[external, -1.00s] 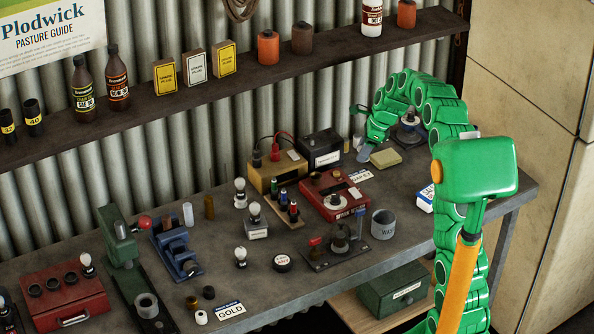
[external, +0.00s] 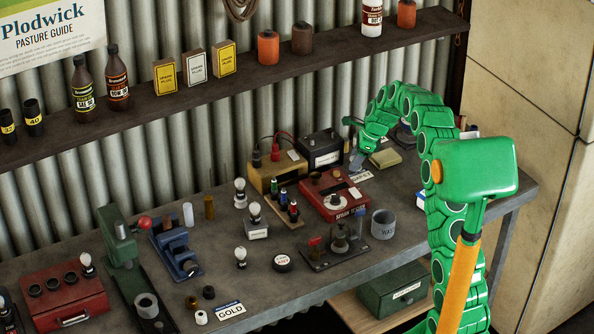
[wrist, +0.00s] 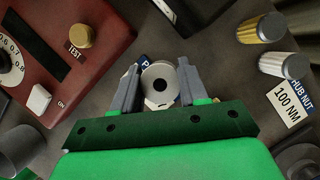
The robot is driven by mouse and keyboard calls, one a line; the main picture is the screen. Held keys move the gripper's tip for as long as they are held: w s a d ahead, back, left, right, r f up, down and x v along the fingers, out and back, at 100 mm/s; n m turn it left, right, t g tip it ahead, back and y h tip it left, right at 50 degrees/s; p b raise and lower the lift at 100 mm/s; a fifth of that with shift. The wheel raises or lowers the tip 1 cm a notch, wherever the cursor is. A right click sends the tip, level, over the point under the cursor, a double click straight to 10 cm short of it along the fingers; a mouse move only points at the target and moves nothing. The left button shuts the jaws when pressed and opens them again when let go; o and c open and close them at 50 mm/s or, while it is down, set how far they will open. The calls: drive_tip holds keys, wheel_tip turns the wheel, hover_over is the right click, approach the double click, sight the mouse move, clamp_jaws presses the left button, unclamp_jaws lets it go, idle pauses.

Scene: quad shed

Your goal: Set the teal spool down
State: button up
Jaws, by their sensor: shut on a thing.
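In the wrist view, a small round spool (wrist: 160,84) shows end-on between my fingers. Its face is pale grey-white with a dark centre hole, and I see no clear teal on it. My gripper (wrist: 158,72) is shut on it, one grey finger on each side. A blue-and-white card (wrist: 146,60) shows partly behind the spool. I cannot tell whether the spool touches the card or the bench.
The red tester (wrist: 75,45) is close on the left in the wrist view. A brass cylinder (wrist: 262,28), a silver cylinder (wrist: 284,65) and a HUB NUT card (wrist: 293,100) are on the right.

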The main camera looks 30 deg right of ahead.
drive_tip(key=shift+f, duration=0.7)
drive_tip(key=shift+f, duration=0.15)
drive_tip(key=o, duration=1)
drive_tip(key=shift+o, duration=0.2)
